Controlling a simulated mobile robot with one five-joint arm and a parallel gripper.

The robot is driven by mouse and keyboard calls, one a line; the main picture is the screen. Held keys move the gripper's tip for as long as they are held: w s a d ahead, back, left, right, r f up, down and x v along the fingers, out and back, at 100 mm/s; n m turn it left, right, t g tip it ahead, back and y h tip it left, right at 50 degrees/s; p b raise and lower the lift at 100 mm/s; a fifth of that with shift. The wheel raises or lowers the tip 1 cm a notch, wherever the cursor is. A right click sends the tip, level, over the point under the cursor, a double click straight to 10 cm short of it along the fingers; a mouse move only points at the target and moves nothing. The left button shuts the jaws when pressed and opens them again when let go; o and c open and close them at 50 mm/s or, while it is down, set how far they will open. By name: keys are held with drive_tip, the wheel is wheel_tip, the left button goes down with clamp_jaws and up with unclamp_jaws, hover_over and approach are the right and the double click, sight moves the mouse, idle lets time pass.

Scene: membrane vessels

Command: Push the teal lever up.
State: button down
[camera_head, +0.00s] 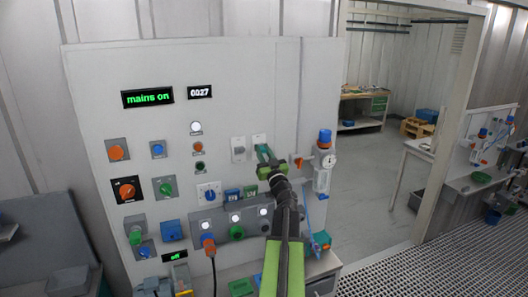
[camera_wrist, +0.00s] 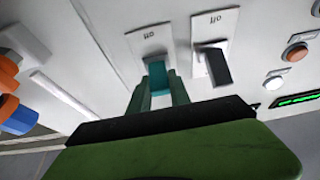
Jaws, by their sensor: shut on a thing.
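The teal lever (camera_wrist: 157,78) stands out from a white plate (camera_wrist: 148,43) marked "off", in the wrist view. My gripper (camera_wrist: 158,88) has its two dark green fingers on either side of the lever, shut on it. In the head view my gripper (camera_head: 264,153) reaches the panel at the right plate of a pair, and its fingers hide most of the lever there. I cannot tell the lever's exact tilt.
A black lever (camera_wrist: 215,66) on its own "off" plate sits close beside the teal one. The white panel (camera_head: 130,70) carries several knobs and buttons. An orange valve handle (camera_head: 301,161) and a gauge (camera_head: 329,161) are right of my gripper.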

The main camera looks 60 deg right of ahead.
drive_tip(key=shift+r+g+y+p, duration=0.35)
drive_tip(key=shift+r+p, duration=0.5)
drive_tip(key=shift+p, duration=1.15)
drive_tip(key=g+p, duration=0.1)
drive_tip(key=p, duration=0.1)
drive_tip(key=y+p, duration=0.1)
drive_tip(key=p, duration=0.1)
drive_tip(key=shift+w+r+g, duration=0.1)
drive_tip(key=shift+r+g, duration=0.25)
drive_tip(key=shift+d+g+y+p, duration=0.1)
drive_tip(key=shift+g+y+p, duration=0.25)
drive_tip(key=shift+p, duration=0.8)
drive_tip(key=shift+f+g, duration=0.25)
drive_tip(key=shift+f, duration=0.15)
drive_tip(key=c, duration=1.2)
unclamp_jaws()
